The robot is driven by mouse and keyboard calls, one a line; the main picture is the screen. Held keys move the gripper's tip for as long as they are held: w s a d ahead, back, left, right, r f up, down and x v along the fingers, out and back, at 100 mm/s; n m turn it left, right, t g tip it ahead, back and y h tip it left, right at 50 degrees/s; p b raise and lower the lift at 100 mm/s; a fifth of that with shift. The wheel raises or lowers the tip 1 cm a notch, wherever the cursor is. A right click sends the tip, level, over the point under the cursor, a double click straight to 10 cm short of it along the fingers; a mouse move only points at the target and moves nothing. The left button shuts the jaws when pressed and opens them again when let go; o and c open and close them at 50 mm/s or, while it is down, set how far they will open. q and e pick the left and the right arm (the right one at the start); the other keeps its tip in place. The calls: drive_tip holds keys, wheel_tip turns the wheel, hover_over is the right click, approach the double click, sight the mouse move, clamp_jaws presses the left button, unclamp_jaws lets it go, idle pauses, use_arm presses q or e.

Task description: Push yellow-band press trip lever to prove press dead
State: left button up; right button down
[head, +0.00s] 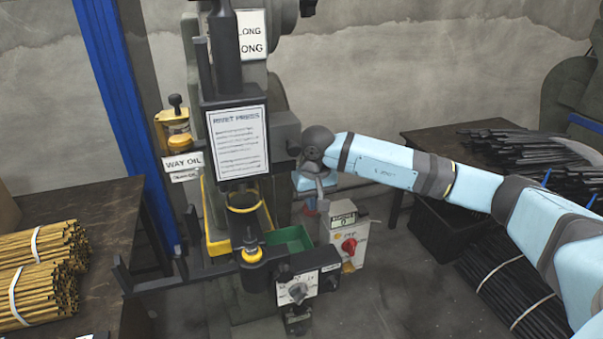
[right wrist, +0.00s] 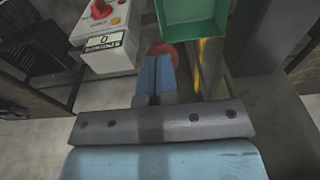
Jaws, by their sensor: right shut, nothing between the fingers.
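The rivet press (head: 236,100) stands in the middle of the head view, with a yellow ring (head: 243,201) around its lower tool area. My right gripper (head: 309,195) is at the right side of the press, pointing down, above and left of the grey switch box (head: 345,225). In the right wrist view its blue fingers (right wrist: 155,75) are shut together and empty. A round red part (right wrist: 163,52) shows just beyond the fingertips, partly hidden by them. It may be the trip lever's end; I cannot tell whether the fingers touch it. My left gripper is not in view.
The switch box has a red rotary knob (head: 349,246) and a "0" plate (right wrist: 103,40).

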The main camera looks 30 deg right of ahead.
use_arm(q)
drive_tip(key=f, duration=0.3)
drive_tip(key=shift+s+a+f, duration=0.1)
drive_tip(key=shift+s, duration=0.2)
use_arm(e)
drive_tip(key=shift+f, duration=0.35)
use_arm(q)
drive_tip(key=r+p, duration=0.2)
drive_tip(key=p, duration=0.1)
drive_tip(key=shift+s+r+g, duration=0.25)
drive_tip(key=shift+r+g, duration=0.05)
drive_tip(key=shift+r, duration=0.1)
use_arm(e)
drive_tip(key=s+r, duration=0.3)
drive_tip(key=r, duration=0.2)
drive_tip(key=shift+a+r, duration=0.15)
drive_tip(key=shift+a, duration=0.2)
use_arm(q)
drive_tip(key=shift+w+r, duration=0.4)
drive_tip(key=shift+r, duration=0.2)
use_arm(e)
drive_tip(key=shift+r, duration=0.15)
